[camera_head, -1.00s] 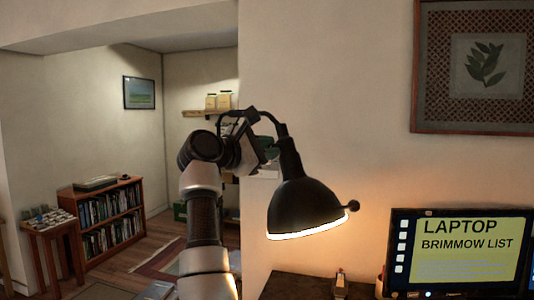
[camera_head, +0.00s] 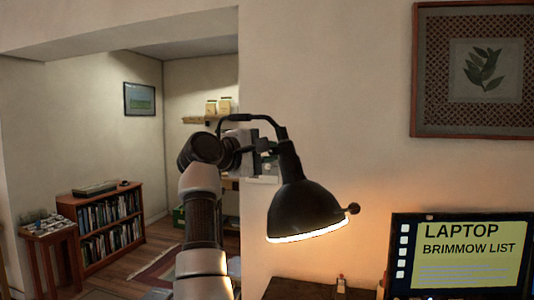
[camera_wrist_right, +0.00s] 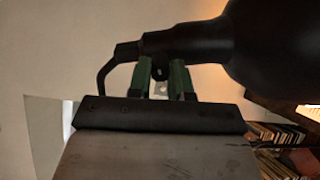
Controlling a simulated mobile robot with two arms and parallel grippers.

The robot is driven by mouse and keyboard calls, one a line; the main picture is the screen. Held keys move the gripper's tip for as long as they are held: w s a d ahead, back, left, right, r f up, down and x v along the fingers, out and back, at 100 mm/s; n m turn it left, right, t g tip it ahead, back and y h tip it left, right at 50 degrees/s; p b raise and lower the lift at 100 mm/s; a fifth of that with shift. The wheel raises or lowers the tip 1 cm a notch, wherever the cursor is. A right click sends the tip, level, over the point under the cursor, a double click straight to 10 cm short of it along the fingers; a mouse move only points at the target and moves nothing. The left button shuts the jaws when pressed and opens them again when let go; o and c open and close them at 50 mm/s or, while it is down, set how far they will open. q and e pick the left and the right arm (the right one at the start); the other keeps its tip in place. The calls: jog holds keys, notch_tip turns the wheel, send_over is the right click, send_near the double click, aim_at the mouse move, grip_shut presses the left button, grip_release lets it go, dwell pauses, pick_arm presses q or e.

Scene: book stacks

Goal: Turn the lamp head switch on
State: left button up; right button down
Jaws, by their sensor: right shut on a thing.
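The black lamp head (camera_head: 305,210) hangs in front of the wall, and its lower rim glows. A small round knob (camera_head: 353,209) on a short stem sticks out at its right side. My right gripper (camera_head: 268,150) is at the lamp's neck (camera_head: 289,160), left of and above the shade. In the right wrist view the gripper's green fingers (camera_wrist_right: 163,72) are shut on a part at the lamp neck (camera_wrist_right: 180,40); the exact contact is partly hidden. The dark shade fills the upper right there. My left gripper is not in view.
A laptop screen (camera_head: 460,255) stands at the lower right above a dark desk (camera_head: 305,288). A framed leaf picture (camera_head: 473,70) hangs on the wall. A bookcase (camera_head: 108,228) and a small table (camera_head: 50,230) stand far left.

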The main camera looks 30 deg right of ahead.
jog(key=shift+r, duration=0.15)
jog(key=c, duration=1)
grip_release()
jog(key=a, duration=0.3)
jog(key=s+a+b, duration=0.1)
jog(key=a, duration=0.3)
jog(key=a+b, duration=0.1)
jog(key=a, duration=0.2)
jog(key=shift+s+a, duration=0.25)
jog(key=shift+a, duration=0.1)
